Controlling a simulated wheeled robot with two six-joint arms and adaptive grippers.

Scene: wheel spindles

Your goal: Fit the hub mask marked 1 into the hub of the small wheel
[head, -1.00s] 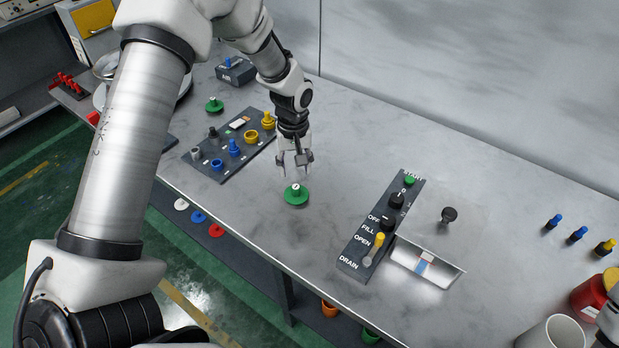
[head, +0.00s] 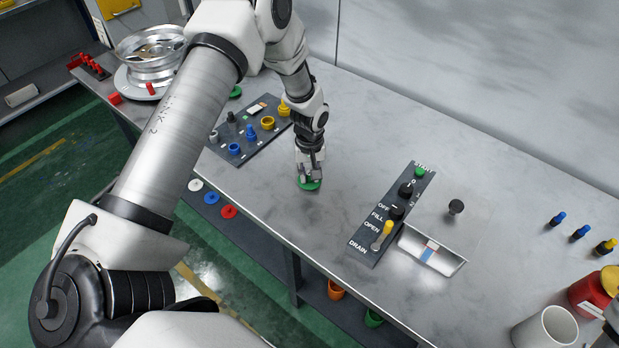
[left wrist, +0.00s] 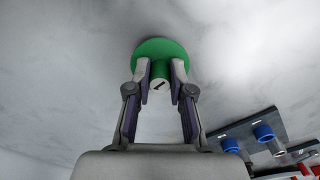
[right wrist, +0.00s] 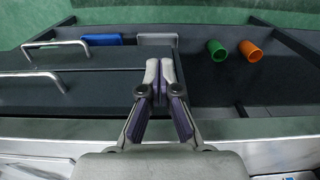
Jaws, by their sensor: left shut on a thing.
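A green hub mask (head: 308,185), a round disc with a pale-topped knob, lies on the grey table. In the left wrist view the green mask (left wrist: 148,50) has a dark mark on its knob, which I read as 1. My left gripper (head: 310,172) points down and is shut on this knob; its fingers (left wrist: 161,72) sit on both sides of it. A silver wheel (head: 150,55) stands at the back left on a pale round base; I cannot tell whether it is the small one. My right gripper (right wrist: 160,65) is shut and empty.
Another green piece (head: 235,91) is partly hidden behind my left arm. A dark board (head: 240,148) with coloured parts lies left of the gripper. A control panel (head: 376,244) is at its right. Red pieces (head: 114,98) lie by the wheel. The table between gripper and panel is clear.

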